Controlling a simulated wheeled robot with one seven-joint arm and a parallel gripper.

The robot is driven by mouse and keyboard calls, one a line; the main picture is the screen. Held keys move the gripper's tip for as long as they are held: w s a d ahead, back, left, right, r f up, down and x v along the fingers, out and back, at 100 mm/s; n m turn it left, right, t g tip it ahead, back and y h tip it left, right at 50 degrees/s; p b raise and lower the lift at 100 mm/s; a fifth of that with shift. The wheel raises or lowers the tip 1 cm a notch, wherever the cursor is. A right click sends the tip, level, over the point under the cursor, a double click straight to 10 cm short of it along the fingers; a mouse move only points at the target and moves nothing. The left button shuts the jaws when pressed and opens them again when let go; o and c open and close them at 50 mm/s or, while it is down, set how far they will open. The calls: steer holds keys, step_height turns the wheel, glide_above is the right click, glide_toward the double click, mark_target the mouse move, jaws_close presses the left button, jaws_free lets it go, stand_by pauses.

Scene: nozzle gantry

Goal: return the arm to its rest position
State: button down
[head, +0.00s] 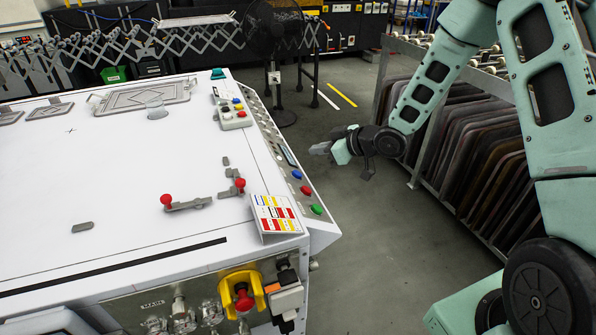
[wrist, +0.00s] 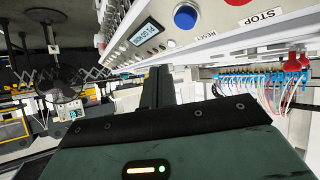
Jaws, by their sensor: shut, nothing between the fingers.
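My gripper (head: 321,149) is at the end of my pale green arm in the head view, over the open floor to the right of the white machine table (head: 100,190). It points left toward the table's sloped control panel (head: 290,175) and appears apart from it. Its fingers are small in the head view and hold nothing. In the wrist view the dark shut fingers (wrist: 159,88) reach forward below the panel, where a small display (wrist: 146,32), a blue button (wrist: 186,16) and a red stop button (wrist: 238,2) show.
A black fan (head: 275,35) stands behind the table. Red-knobbed levers (head: 188,204), a button box (head: 233,115) and a colored card (head: 276,214) are on the table. Grey floor (head: 370,240) between table and rack is free.

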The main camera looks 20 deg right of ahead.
stand_by(0.3)
steer(key=s+a+r+g+h+p, duration=0.1)
steer(key=s+a+r+g+h, duration=0.1)
steer(key=s+a+r, duration=0.35)
steer(key=s+a+r+g+h, duration=0.2)
steer(key=s+a+g, duration=0.1)
steer(key=s+a, duration=0.5)
steer(key=s+r+g+h, duration=0.1)
steer(key=s+r+g, duration=0.1)
steer(key=s, duration=1)
steer(key=s+r+g+h, duration=0.1)
steer(key=s+r+g, duration=0.1)
steer(key=s, duration=1)
steer(key=shift+a+r+m+g+h+p, duration=0.3)
steer(key=shift+a+r+g+p, duration=0.1)
steer(key=shift+w+a, duration=0.1)
